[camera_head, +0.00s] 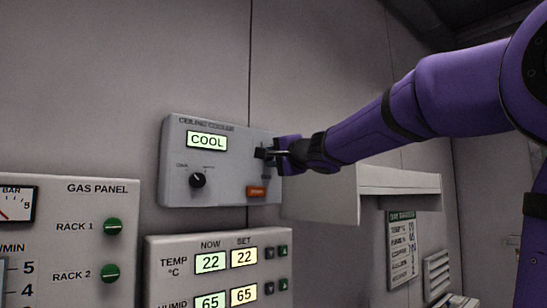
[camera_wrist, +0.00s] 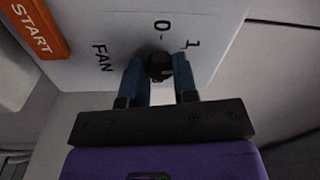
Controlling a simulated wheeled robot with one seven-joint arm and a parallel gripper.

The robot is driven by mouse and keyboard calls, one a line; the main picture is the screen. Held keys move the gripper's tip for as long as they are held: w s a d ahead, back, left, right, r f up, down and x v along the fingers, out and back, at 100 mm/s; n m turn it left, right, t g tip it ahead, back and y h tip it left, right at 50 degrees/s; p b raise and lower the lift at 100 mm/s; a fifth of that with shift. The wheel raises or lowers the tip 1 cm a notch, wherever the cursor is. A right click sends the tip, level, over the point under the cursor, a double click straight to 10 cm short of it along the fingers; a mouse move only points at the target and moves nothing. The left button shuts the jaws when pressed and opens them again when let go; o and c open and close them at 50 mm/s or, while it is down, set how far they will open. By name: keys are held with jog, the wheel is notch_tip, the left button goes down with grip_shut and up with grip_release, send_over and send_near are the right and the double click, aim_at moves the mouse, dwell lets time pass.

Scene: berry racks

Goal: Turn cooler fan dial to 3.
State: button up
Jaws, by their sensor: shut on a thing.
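The ceiling cooler panel (camera_head: 228,186) is a pale box on the wall, with a lit display (camera_head: 207,141) reading COOL. Its fan dial (camera_wrist: 158,66) is a small black knob at the panel's right side, with the labels FAN, 0 and 1 showing around it in the wrist view. My gripper (camera_wrist: 160,72) is shut on the dial, one finger on each side. In the head view my gripper (camera_head: 268,153) covers most of the dial. The dial's pointer and the mark for 3 are hidden, so its setting cannot be told.
A temperature panel (camera_head: 160,285) and a gas panel (camera_head: 90,205) are below. A white shelf-like box (camera_head: 330,196) juts out at right.

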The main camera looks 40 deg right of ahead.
jog(key=m, duration=0.7)
jog(key=m+h, duration=0.1)
jog(key=m, duration=0.7)
jog(key=shift+a+m+g+h, duration=0.1)
jog(key=shift+m+g+h, duration=0.2)
jog(key=m, duration=0.4)
jog(key=shift+m, duration=0.4)
jog(key=o, duration=0.9)
jog(key=shift+s, duration=0.15)
